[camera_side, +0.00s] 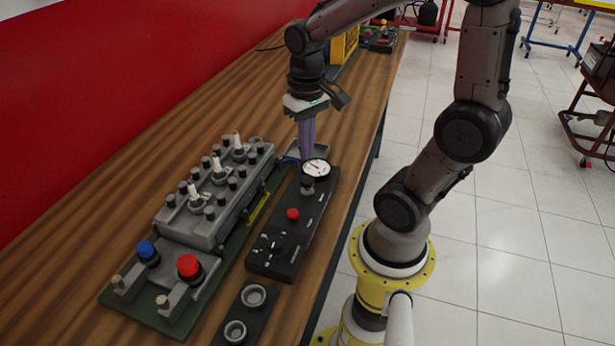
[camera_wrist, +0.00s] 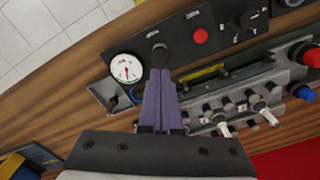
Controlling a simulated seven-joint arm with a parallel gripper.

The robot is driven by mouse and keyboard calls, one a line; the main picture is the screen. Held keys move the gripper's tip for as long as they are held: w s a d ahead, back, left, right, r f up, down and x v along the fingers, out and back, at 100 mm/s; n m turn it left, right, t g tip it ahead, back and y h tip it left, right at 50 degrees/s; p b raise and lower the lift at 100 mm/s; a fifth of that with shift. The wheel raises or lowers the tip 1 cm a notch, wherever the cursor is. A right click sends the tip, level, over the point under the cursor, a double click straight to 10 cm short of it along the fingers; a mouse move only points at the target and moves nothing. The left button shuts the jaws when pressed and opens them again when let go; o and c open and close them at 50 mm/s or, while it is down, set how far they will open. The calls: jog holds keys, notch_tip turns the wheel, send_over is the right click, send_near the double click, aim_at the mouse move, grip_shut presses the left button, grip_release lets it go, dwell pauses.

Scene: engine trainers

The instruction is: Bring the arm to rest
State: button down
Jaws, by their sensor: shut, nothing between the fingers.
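My gripper (camera_side: 306,152) points down above the bench, beside the round white gauge (camera_side: 316,168) at the far end of the black control panel (camera_side: 270,258). Its purple fingers are together with nothing between them. In the wrist view my gripper (camera_wrist: 160,72) shows its closed fingers in front of a dark knob (camera_wrist: 159,55), with the gauge (camera_wrist: 126,68) just to the left. I cannot tell how high the tips are above the panel. The grey engine block trainer (camera_side: 215,195) stands on a green base to the left of the panel.
A red button (camera_side: 293,214) is on the panel. A blue knob (camera_side: 145,249) and a red knob (camera_side: 188,265) stand at the trainer's near end. A black block with two round cups (camera_side: 254,296) is nearest. A yellow box (camera_side: 345,46) stands far back. Bare wood (camera_side: 110,190) lies left.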

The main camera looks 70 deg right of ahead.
jog(key=shift+r, duration=0.35)
jog(key=s+a+r+n+t, duration=0.5)
jog(key=a+r+n, duration=0.1)
jog(key=a, duration=0.2)
jog(key=shift+a+r+t, duration=0.25)
jog(key=shift+t, duration=0.05)
